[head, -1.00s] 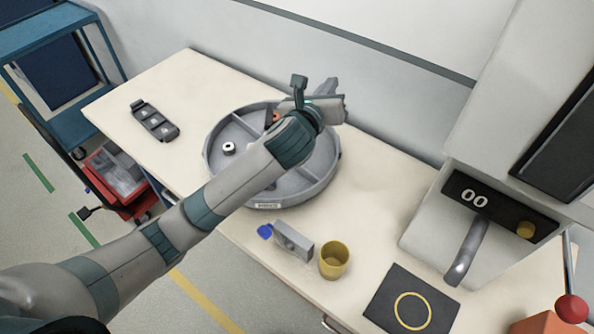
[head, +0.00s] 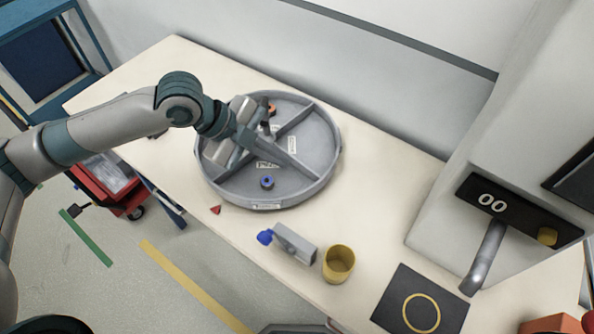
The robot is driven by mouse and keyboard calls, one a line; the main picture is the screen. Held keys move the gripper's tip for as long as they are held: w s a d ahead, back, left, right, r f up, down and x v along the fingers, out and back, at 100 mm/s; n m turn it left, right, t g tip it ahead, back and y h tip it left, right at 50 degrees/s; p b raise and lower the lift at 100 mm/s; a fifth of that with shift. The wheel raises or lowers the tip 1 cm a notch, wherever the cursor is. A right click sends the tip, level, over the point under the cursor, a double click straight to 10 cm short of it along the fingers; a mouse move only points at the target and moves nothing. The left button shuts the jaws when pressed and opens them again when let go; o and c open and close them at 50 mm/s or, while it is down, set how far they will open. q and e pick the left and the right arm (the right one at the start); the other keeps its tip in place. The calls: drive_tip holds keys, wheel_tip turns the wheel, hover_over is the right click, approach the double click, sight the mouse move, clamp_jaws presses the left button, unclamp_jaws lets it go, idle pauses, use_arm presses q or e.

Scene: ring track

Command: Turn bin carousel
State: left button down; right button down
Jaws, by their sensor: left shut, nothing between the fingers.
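The bin carousel (head: 329,168) is a round grey tray with dividers, standing on the cream table. A dark part with a blue top (head: 267,182) sits in its front compartment, and an orange-red part (head: 270,109) lies in a back compartment. White labels show on its floor and rim. My left gripper (head: 258,146) reaches in from the left over the carousel. It is shut and empty. It hides the left part of the tray, and I cannot tell whether it touches a divider. My right gripper is not in view.
In front of the carousel are a small red piece (head: 215,210), a grey block with a blue end (head: 294,244) and a yellow cup (head: 339,263). A dark mat (head: 421,300) and a machine with a lever (head: 485,258) stand at right.

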sight(303, 184)
use_arm(q)
drive_tip(key=shift+s+a, duration=0.15)
drive_tip(key=shift+s, duration=0.15)
drive_tip(key=p+x, duration=0.3)
drive_tip(key=x, duration=0.6)
drive_tip(key=shift+s+r, duration=0.1)
drive_tip(key=shift+d+f, duration=0.3)
drive_tip(key=shift+f, duration=0.2)
drive_tip(key=shift+w+d+n, duration=0.15)
drive_tip(key=shift+w+n, duration=0.15)
